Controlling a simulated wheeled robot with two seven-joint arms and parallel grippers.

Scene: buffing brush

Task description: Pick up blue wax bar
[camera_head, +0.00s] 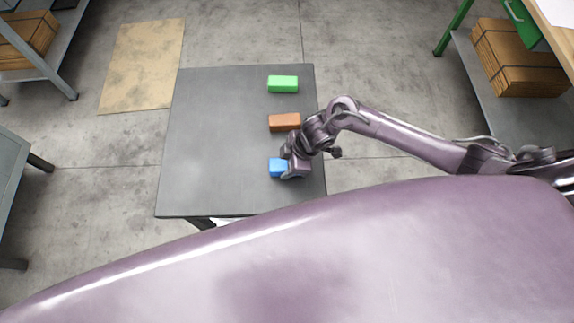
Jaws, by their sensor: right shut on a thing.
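The blue wax bar (275,167) is at the right front part of the dark grey table (215,140). My right gripper (287,170) is over it and shut on it, covering its right part. Whether the bar touches the table or is slightly raised cannot be told from this view. My left gripper is not in view.
An orange-brown bar (283,121) lies just behind my right gripper, and a green bar (283,84) lies farther back. The left half of the table is clear. A cardboard sheet (143,65) lies on the floor.

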